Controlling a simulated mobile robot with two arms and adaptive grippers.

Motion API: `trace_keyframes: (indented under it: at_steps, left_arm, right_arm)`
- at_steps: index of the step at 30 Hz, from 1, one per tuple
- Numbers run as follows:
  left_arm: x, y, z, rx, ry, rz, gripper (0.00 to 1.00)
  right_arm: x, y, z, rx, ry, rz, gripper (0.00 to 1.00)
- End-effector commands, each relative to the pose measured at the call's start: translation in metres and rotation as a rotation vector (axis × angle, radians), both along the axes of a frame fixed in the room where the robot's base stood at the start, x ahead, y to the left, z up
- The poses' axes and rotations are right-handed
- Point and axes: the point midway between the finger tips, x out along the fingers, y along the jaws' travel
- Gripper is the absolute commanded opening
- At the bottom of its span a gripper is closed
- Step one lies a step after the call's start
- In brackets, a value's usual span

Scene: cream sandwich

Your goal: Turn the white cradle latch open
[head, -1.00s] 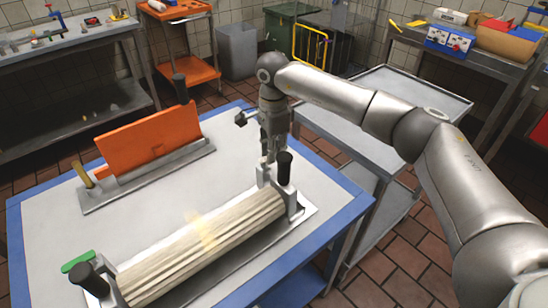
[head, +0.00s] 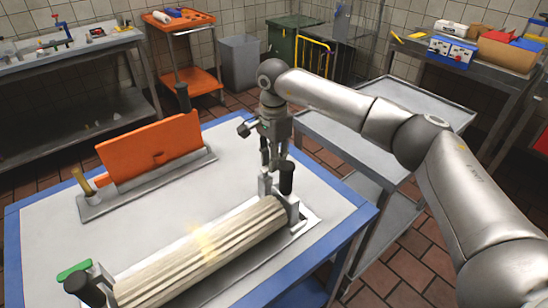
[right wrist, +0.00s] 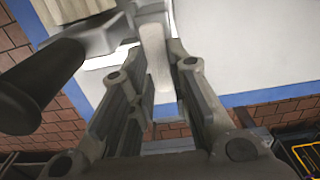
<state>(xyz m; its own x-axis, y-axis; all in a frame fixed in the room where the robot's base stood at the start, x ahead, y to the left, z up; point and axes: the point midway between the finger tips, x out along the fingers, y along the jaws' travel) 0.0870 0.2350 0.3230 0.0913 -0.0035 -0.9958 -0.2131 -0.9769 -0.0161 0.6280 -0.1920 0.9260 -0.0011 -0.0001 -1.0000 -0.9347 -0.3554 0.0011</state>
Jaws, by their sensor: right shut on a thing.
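The white latch (right wrist: 156,58) shows as a pale bar between the fingers in the right wrist view. My right gripper (right wrist: 155,75) is shut on it. In the head view my right gripper (head: 270,165) points down at the far right end of the cradle (head: 303,222), beside a black knob (head: 287,178). There the fingers hide much of the white latch (head: 265,187). The cradle holds a long cream ribbed bundle (head: 200,256). A green latch (head: 74,270) and another black knob (head: 85,289) are at its near left end. My left gripper is not in view.
An orange panel (head: 150,146) stands in a grey holder with a yellow-brown handle (head: 82,181) at the back of the blue-edged table (head: 345,218). A grey cart (head: 380,100) stands behind it on the right. The table between panel and cradle is clear.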

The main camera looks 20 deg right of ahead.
Motion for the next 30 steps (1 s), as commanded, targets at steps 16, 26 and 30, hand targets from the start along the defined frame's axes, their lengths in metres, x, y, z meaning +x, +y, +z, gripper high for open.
trace_keyframes:
  at_steps: [16,26,30]
  left_arm:
    - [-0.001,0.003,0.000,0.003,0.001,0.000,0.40]
    - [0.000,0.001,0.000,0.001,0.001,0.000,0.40]
    - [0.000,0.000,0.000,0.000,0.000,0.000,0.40]
  right_arm:
    - [0.001,0.000,0.004,0.001,-0.002,0.000,0.39]
    - [0.002,0.000,0.062,0.001,-0.006,0.000,0.39]
    - [0.001,0.000,0.090,0.001,-0.005,0.000,0.39]
